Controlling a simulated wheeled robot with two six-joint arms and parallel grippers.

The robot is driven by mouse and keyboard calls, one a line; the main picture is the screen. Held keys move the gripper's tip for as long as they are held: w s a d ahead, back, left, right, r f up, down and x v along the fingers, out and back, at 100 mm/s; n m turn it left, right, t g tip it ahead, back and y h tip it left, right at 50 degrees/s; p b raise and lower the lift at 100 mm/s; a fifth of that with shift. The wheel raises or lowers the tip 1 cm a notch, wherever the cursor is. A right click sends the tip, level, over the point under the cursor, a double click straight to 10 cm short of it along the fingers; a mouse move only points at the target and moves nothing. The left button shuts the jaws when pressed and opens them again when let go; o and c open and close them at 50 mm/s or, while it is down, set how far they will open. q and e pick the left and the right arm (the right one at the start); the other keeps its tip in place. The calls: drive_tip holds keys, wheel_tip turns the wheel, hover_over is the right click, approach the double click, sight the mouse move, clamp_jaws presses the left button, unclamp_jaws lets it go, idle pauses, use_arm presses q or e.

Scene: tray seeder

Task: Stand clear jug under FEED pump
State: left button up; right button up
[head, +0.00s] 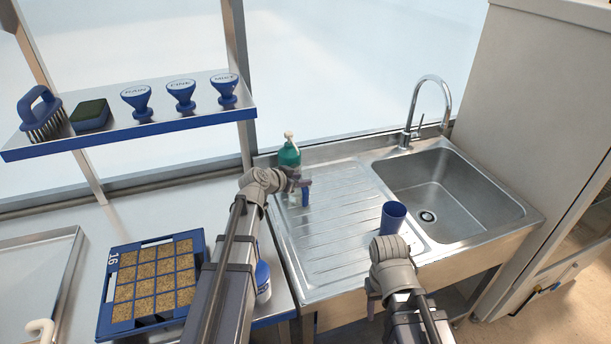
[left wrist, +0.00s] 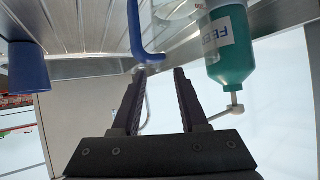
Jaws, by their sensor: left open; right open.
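The FEED pump is a green bottle (head: 289,155) with a white nozzle at the back left of the ribbed drainboard. Its label reads in the left wrist view (left wrist: 228,45). The clear jug is hard to see; its blue handle (head: 306,196) shows just in front of the bottle. In the left wrist view the blue handle (left wrist: 146,55) stands just beyond my fingertips, with a clear wall beside it. My left gripper (head: 300,184) is open and empty at the handle; whether it touches cannot be told. My right gripper (head: 371,297) is open at the drainboard's front edge.
A blue cup (head: 393,217) stands between drainboard and sink basin (head: 465,200). A blue seed tray (head: 112,290) and a white-and-blue bottle (head: 263,284) are at left. A shelf (head: 60,145) holds stamps, sponge and brush. The mid drainboard (head: 335,225) is clear.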

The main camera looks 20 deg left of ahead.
use_arm(q)
drive_tip(key=p+v, duration=0.1)
drive_tip(key=v, duration=0.2)
drive_tip(key=shift+s, duration=0.15)
